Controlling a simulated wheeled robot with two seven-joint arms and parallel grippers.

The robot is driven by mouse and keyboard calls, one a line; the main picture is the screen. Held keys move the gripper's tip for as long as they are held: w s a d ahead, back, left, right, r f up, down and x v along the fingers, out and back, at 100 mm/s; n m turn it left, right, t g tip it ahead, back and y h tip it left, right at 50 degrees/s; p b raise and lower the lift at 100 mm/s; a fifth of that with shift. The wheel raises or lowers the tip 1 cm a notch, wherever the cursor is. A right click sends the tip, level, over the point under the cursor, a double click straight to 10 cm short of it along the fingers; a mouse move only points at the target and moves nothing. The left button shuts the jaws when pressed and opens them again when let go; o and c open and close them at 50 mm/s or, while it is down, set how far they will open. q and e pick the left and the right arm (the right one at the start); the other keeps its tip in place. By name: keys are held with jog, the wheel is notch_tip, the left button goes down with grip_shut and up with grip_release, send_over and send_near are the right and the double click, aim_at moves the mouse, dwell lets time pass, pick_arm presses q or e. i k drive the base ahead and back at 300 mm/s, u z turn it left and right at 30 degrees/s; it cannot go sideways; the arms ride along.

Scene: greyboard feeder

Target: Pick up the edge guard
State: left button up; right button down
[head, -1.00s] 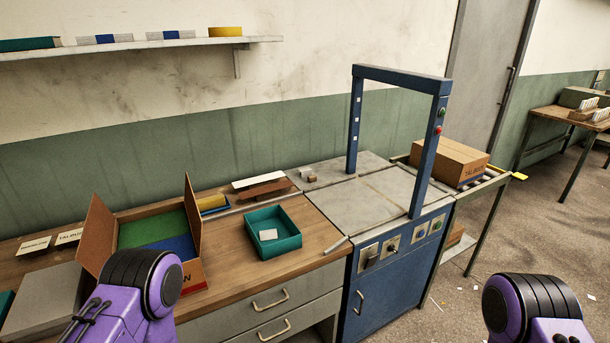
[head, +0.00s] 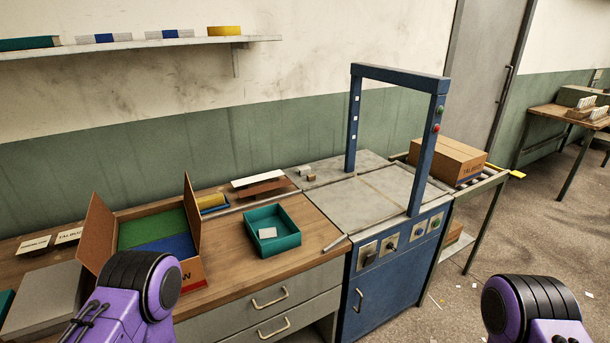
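I cannot tell for sure which piece is the edge guard. A white strip (head: 257,178) and a brown strip (head: 262,188) lie together at the back of the wooden bench. A short grey bar (head: 335,244) lies at the bench's right end, beside the strapping machine. Two small blocks, one pale and one brown (head: 311,178), are at the machine's back left corner. My purple and black arm links show at the bottom left and bottom right. Both grippers are out of view, and nothing is seen held.
A teal tray (head: 287,243) with a white card stands mid-bench. An open carton (head: 192,232) with green and blue contents is left of it. The blue strapping machine's arch (head: 420,160) rises at the right. A closed carton (head: 447,157) sits on rollers beyond it.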

aim_at(306, 170)
jog(key=k, duration=0.45)
jog(key=u, duration=1.15)
jog(key=i, duration=0.95)
jog(key=z, duration=1.1)
